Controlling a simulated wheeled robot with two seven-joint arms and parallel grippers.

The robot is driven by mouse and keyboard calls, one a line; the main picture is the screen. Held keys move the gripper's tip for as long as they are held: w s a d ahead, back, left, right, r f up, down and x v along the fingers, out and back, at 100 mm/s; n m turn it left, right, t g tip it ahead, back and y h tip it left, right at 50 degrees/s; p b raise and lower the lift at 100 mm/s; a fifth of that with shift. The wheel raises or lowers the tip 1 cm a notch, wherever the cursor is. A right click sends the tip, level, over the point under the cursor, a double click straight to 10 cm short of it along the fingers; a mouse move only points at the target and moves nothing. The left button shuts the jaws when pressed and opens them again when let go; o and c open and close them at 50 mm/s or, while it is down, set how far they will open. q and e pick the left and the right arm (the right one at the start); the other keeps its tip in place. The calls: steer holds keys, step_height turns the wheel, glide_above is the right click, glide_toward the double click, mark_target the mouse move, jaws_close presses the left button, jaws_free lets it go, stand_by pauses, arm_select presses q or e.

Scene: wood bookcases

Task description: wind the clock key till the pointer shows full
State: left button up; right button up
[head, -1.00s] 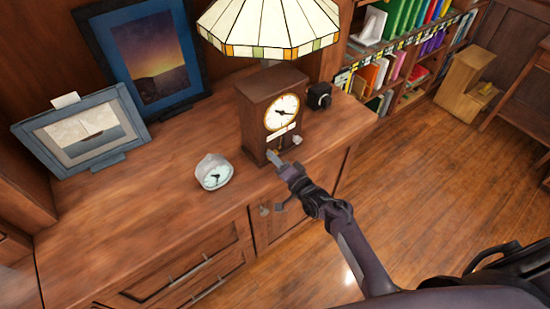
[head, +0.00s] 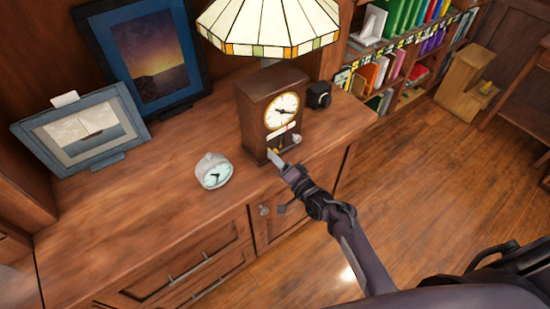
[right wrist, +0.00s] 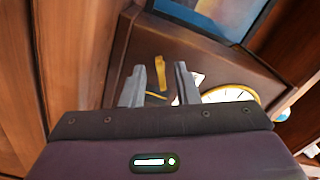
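The wooden clock (head: 268,112) stands upright on the cabinet top, with a round white dial (head: 282,110) and a pale strip (head: 281,131) below it. In the right wrist view, the dial (right wrist: 232,95) shows at the right, partly hidden by my gripper. A slim gold piece (right wrist: 160,72), which looks like the key, stands out from the clock front. My right gripper (head: 274,158) is at the clock's lower front. In the wrist view its fingers (right wrist: 160,85) are apart, with the gold piece showing in the gap beyond them, not visibly gripped. The pointer's reading is too small to tell. My left gripper is out of view.
Two framed pictures stand at the left.

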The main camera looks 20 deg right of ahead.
steer(key=v, duration=0.6)
steer(key=shift+s, duration=0.35)
steer(key=s+a+f+n+g+h, duration=0.1)
steer(key=s+f+g, duration=0.1)
steer(key=s+f, duration=0.45)
steer(key=s+f+n+g+h, duration=0.1)
steer(key=s+f+n+g, duration=0.15)
steer(key=f, duration=0.75)
steer(key=s+a+f+n+g+h, duration=0.1)
steer(key=s+f+g, duration=0.2)
steer(key=s+f, duration=0.35)
steer(key=s+d+f+n+g+h, duration=0.1)
steer(key=s+d+f+n+g, duration=0.1)
steer(key=s+f, duration=0.3)
steer(key=s+d+f+n+g+h, duration=0.1)
steer(key=s+f, duration=0.4)
steer(key=s, duration=0.8)
steer(key=s+d+f+n+g+h, duration=0.1)
steer(key=s+f+n+g, duration=0.3)
steer(key=s, duration=0.5)
steer(key=shift+d+f+g, duration=0.75)
steer(key=shift+d+f, duration=0.05)
steer(key=shift+f, duration=0.15)
